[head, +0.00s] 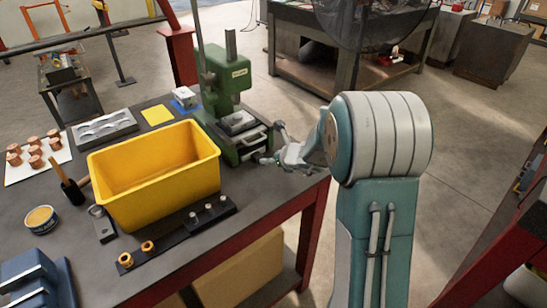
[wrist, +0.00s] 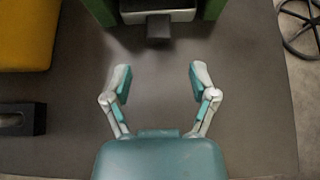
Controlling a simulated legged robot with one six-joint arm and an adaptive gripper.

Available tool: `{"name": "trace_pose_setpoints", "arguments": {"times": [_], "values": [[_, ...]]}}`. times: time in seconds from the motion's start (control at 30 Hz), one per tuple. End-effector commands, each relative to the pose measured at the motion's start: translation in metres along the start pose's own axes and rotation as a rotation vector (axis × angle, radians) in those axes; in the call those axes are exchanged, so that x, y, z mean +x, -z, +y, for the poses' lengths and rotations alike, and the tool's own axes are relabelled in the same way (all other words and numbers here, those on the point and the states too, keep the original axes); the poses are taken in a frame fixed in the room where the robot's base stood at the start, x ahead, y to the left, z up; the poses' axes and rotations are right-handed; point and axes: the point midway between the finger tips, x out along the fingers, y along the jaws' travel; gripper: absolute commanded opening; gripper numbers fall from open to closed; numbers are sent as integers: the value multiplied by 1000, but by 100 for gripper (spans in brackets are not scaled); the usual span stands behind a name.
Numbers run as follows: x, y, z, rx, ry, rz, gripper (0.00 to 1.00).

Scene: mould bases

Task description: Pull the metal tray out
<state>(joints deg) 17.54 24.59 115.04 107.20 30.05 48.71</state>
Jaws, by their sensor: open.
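The metal tray sits in the base of a green press (head: 227,85). In the wrist view, the grey tray front (wrist: 158,16) shows at the top between the green sides, with a dark handle (wrist: 159,28) sticking out toward me. In the head view, the tray (head: 250,141) looks pushed in low in the press. My gripper (head: 274,147) is open and empty just right of the press front. In the wrist view, my gripper (wrist: 161,76) has its fingers wide apart, one on each side of the handle's line. The handle is ahead of the fingertips and apart from them.
A yellow bin (head: 155,175) stands left of the press, and its side shows in the wrist view (wrist: 25,35). A dark strip with metal pegs (head: 180,232) lies along the front of the workbench (head: 255,205). The bench top before the press is clear.

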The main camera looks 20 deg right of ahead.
Motion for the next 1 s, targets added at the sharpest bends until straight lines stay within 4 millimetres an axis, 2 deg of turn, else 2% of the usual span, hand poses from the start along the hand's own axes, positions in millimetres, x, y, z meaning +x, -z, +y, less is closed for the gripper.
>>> {"name": "trace_pose_setpoints", "arguments": {"times": [0.7, 1.0], "values": [[73, 1, 2, -4, -3, 2, 74], [87, 0, 1, -5, -2, 1, 74]]}}
